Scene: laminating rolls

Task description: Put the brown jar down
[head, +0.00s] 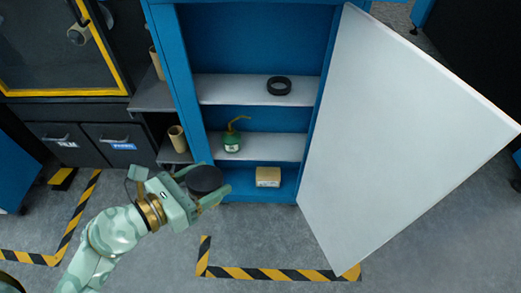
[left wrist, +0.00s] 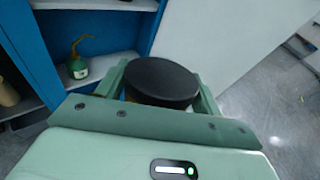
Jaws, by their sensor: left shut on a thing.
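A jar with a wide black lid (head: 204,179) is held by my left gripper (head: 207,184) in front of the open blue cabinet. In the left wrist view the black lid (left wrist: 161,80) sits between the two green fingers, with a sliver of brown below its rim at the left. Most of the jar's body is hidden by the lid and the gripper. The left gripper is shut on the jar, which is in the air near the cabinet's lower left side. My right gripper is not in view.
The blue cabinet's shelves hold a black ring (head: 279,86), a green oil can (head: 232,139) and a tan box (head: 268,177). Its white door (head: 400,135) stands wide open at the right. Cardboard tubes (head: 178,139) stand on the left rack. Striped tape (head: 270,273) marks the floor.

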